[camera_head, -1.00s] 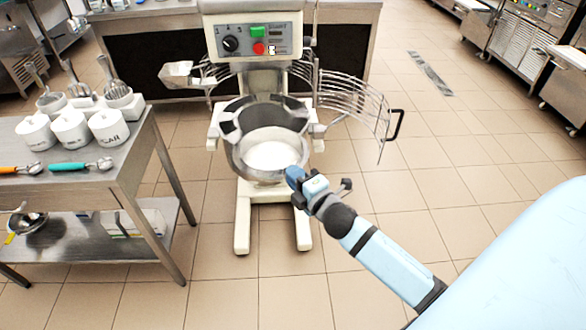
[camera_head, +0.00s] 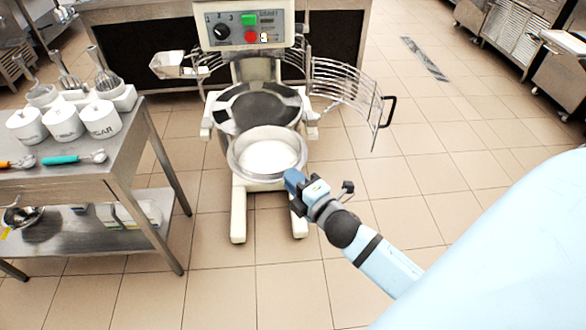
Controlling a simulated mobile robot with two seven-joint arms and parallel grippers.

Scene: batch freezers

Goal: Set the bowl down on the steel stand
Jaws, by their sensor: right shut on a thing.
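The steel bowl (camera_head: 239,163) is round, with white contents in it, and hangs in front of the mixer. My right gripper (camera_head: 292,182) is shut on the bowl's right front rim. The bowl looks roughly level and clear of the mixer's ring (camera_head: 219,113), though its far rim overlaps the ring in the picture. A steel stand with two levels (camera_head: 85,178) is at the left, apart from the bowl. I cannot tell if it is the stand named in the task. My left gripper is out of view.
The mixer's wire guard (camera_head: 345,88) is swung out to the right, with a black handle. White canisters (camera_head: 63,122), whisks and scoops crowd the left stand's top. A small bowl (camera_head: 22,216) lies on its lower shelf. Tiled floor on the right is open.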

